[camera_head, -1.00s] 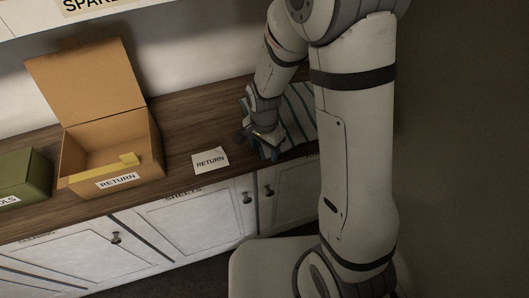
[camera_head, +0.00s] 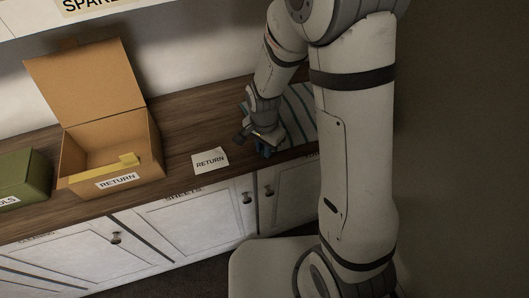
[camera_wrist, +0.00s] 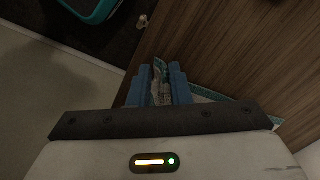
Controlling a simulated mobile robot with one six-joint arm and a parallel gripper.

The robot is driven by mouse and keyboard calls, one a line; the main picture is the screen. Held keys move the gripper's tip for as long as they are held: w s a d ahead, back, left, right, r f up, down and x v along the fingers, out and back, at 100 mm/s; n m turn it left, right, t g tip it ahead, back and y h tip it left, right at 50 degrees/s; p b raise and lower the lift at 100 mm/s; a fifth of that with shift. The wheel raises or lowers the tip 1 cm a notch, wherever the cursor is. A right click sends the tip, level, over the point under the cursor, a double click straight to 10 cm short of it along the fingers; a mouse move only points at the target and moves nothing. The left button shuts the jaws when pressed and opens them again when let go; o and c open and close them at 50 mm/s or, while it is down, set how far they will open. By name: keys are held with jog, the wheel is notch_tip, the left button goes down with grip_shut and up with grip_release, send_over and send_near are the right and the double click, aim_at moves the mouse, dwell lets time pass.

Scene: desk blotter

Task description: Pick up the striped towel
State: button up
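The striped towel (camera_head: 301,108), pale grey with dark and teal stripes, lies on the wooden counter at the right, partly hidden behind my arm. My gripper (camera_head: 266,150) is low at the towel's near left end, by the counter's front edge. In the wrist view, the blue fingers of my gripper (camera_wrist: 161,86) are close together with a bunched strip of the towel (camera_wrist: 160,74) pinched between them. More of the towel shows to the right of the fingers, partly hidden by the gripper body.
A white RETURN card (camera_head: 210,161) lies left of my gripper. An open cardboard box (camera_head: 149,147) with a RETURN label and a green box (camera_head: 22,178) stand further left. Cabinet doors (camera_head: 190,220) are below the counter. A teal-rimmed object (camera_wrist: 97,12) is on the dark floor.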

jog(key=shift+c, duration=0.8)
jog(key=shift+c, duration=0.6)
jog(key=shift+r+p, duration=0.3)
jog(key=shift+r, duration=0.05)
grip_shut()
notch_tip(320, 180, up, 11)
jog(key=p, duration=0.7)
jog(key=shift+r+p, duration=0.15)
jog(key=shift+p, duration=0.15)
notch_tip(320, 180, up, 36)
jog(key=p, duration=0.1)
